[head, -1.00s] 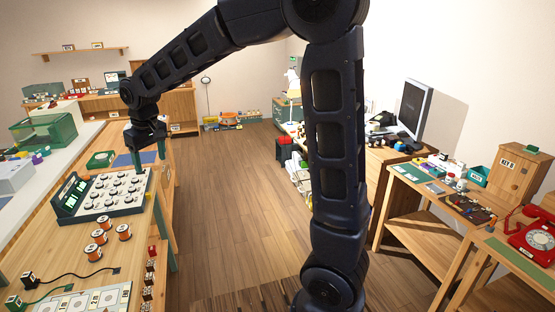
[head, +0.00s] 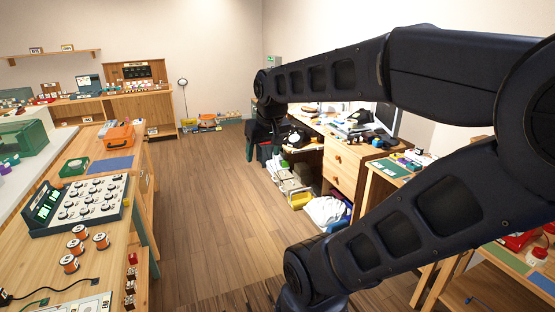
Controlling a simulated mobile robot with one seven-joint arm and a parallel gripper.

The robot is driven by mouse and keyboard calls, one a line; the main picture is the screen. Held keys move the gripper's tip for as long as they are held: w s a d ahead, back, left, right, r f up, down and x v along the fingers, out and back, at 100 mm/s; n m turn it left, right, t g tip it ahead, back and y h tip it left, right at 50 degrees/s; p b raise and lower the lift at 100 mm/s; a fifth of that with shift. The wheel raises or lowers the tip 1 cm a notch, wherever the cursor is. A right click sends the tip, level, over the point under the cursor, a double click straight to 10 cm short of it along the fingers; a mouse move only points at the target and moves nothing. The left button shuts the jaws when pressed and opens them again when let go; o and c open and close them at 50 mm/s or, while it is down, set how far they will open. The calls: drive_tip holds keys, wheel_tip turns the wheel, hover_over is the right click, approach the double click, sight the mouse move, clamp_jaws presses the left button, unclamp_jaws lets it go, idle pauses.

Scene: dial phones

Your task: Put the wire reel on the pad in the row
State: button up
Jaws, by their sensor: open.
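Several wire reels, orange with white tops, stand upright in a cluster on the left wooden table; one reel is nearest the front (head: 69,264) and another is at the right (head: 101,241). A white numbered sheet (head: 75,305) lies at the near end of that table, partly cut off by the frame; I cannot tell whether it is the row of pads. A flat blue pad (head: 110,166) lies farther back on the same table. My gripper (head: 262,150) is open and hangs over the aisle in front of the far desk, well away from the reels. It looks empty.
A white switch panel with a dark green frame (head: 88,201) stands behind the reels. A green tray (head: 74,167) and orange case (head: 118,136) are farther back. A black cable (head: 55,288) lies near the reels. The floor aisle (head: 210,210) is open.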

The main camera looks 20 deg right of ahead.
drive_tip(key=shift+m, duration=0.5)
drive_tip(key=s+d, duration=0.1)
drive_tip(key=s+f, duration=0.1)
drive_tip(key=s+d, duration=0.1)
drive_tip(key=shift+s+d+f, duration=0.25)
drive_tip(key=shift+d+f, duration=0.05)
drive_tip(key=shift+d, duration=0.05)
